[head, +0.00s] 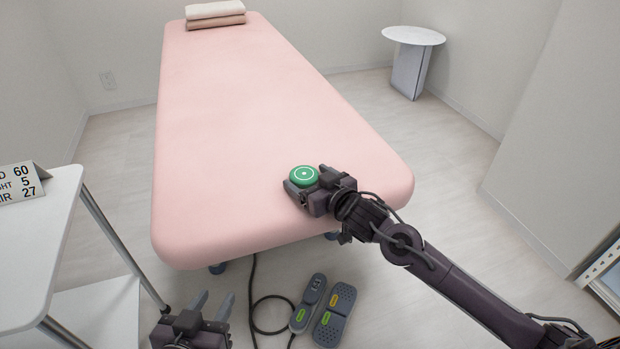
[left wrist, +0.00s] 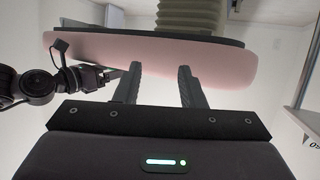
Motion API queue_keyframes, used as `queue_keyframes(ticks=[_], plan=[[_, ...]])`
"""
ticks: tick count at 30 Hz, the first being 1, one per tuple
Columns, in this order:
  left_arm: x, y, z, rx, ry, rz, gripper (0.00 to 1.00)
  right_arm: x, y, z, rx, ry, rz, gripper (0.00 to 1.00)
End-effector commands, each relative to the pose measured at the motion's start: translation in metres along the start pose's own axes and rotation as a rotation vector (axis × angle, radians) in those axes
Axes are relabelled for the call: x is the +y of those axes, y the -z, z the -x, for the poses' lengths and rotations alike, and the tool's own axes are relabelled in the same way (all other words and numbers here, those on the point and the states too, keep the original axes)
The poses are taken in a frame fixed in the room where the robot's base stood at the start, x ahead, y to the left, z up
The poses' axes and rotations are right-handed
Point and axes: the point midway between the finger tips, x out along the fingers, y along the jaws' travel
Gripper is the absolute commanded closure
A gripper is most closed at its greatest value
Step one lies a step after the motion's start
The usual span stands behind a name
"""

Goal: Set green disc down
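The green disc (head: 304,176), with a white ring and dot on top, is at the near right part of the pink treatment bed (head: 240,120). My right gripper (head: 306,181) has its fingers on either side of the disc and looks shut on it. Whether the disc touches the bed cannot be told. My left gripper (head: 214,304) is open and empty, low in front of the bed's near end. Its spread fingers (left wrist: 162,75) also show in the left wrist view, with the bed edge (left wrist: 160,52) beyond and my right gripper (left wrist: 100,76) at left; the disc is not visible there.
A white trolley (head: 40,240) with a number sign (head: 20,183) stands at left. Folded towels (head: 215,13) are at the bed's far end. A round side table (head: 413,36) stands back right. Most of the bed is clear.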

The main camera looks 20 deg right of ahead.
Motion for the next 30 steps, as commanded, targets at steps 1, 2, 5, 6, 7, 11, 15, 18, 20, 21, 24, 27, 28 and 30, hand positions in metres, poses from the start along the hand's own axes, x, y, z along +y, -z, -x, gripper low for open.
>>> queue_keyframes(ticks=[1,2,5,6,7,11,15,18,20,21,24,27,28,30], plan=[[0.0,0.0,0.0,0.0,0.0,0.0,0.64,0.0,0.0,0.0,0.0,0.0,0.0,0.16],[0.0,0.0,0.0,0.0,0.0,0.0,0.64,0.0,0.0,0.0,0.0,0.0,0.0,0.16],[0.0,0.0,0.0,-0.001,0.0,0.0,0.64,0.0,0.0,0.0,0.0,0.0,0.0,0.16],[0.0,0.0,0.0,-0.001,0.0,0.0,0.64,0.0,0.0,0.0,0.0,0.0,0.0,0.16],[0.0,0.0,0.0,-0.001,0.0,0.0,0.64,0.0,0.0,0.0,0.001,0.0,0.0,0.16],[0.0,0.0,0.0,-0.005,0.0,0.0,0.64,0.0,0.005,0.001,0.002,0.001,0.001,0.16],[0.001,-0.021,0.003,-0.096,-0.002,0.005,0.64,0.0,0.003,0.011,-0.001,0.0,0.0,0.16],[0.003,-0.041,0.007,-0.188,-0.006,0.009,0.64,0.0,0.003,0.023,-0.002,0.0,0.0,0.16],[0.005,-0.056,0.011,-0.254,-0.009,0.012,0.64,0.0,0.003,0.031,-0.003,0.001,0.0,0.16],[0.006,-0.065,0.014,-0.297,-0.011,0.013,0.64,0.0,0.003,0.037,-0.003,0.001,0.001,0.16],[0.008,-0.088,0.023,-0.404,-0.016,0.017,0.64,0.0,0.003,0.051,-0.003,0.0,0.0,0.16],[0.011,-0.111,0.035,-0.511,-0.022,0.021,0.64,-0.001,0.003,0.065,-0.003,0.002,0.001,0.16],[0.011,-0.114,0.037,-0.534,-0.021,0.022,0.64,-0.001,0.003,0.071,-0.005,0.002,0.0,0.16],[0.011,-0.124,0.044,-0.591,-0.022,0.024,0.64,0.0,0.003,0.083,-0.004,0.001,0.0,0.16]])
